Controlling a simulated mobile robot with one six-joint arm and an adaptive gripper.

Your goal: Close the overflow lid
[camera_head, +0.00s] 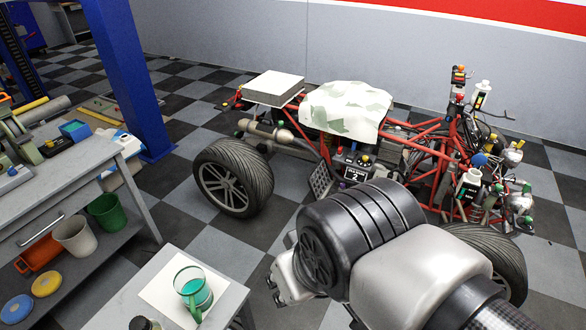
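The stripped quad (399,150) stands on the checkered floor, with a red tube frame. My arm fills the lower right foreground and hides part of the quad's near side. Only metal parts at the end of my gripper (290,285) show past the black wrist housing. Its fingertips are hidden, and I see nothing held.
A small table (222,303) at bottom left holds a green-and-white mug (193,290) on a white sheet. A grey workbench (75,182) is at left, beside a blue post (130,75). Quad wheels (232,178) stick out on the near side. Open floor lies between table and quad.

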